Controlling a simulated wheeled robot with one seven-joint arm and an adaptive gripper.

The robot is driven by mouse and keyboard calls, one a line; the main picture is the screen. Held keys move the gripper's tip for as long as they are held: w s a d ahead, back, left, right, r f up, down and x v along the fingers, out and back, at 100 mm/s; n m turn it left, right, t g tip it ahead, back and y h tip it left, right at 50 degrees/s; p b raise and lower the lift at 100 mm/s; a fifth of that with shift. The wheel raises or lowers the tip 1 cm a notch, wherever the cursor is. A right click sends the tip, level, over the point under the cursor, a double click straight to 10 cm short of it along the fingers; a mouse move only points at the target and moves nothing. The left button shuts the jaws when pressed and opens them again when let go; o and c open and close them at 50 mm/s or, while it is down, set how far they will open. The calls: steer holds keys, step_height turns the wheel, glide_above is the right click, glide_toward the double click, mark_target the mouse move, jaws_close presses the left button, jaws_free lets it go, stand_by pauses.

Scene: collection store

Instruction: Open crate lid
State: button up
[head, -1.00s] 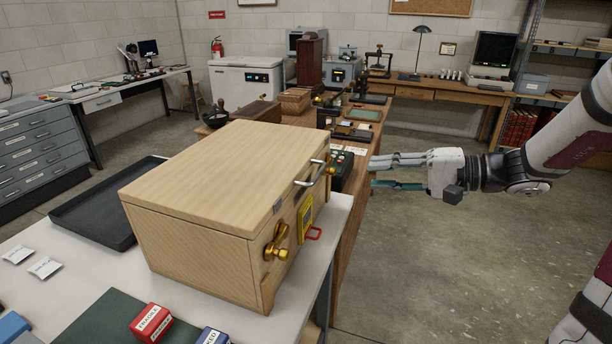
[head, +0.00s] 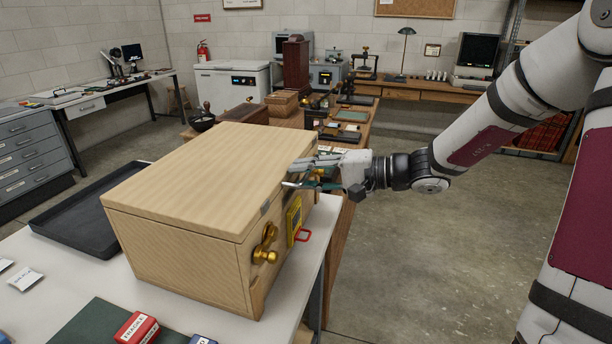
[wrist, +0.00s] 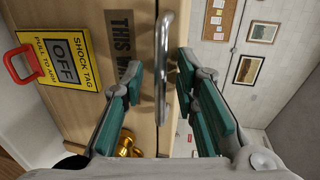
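The wooden crate (head: 175,255) stands on the white table with its flat lid (head: 200,170) down. A metal bar handle (wrist: 162,60) on the crate's front shows in the wrist view; in the head view my gripper hides it. My gripper (head: 302,174) is at the crate's front, near the lid edge. In the wrist view the teal-padded fingers (wrist: 163,95) are apart, one on each side of the handle, with visible gaps. A brass knob latch (head: 265,245) and a yellow shock tag (head: 294,218) reading OFF, with a red pull ring (head: 303,236), are on the front.
A black tray (head: 85,225) lies behind the crate's left side. A red FRAGILE block (head: 137,329) and a green mat (head: 85,325) are at the table's near edge. A wooden bench (head: 343,240) with tools runs behind. The floor at right is clear.

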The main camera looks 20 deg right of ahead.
jaws_close()
steer(key=shift+r, duration=0.1)
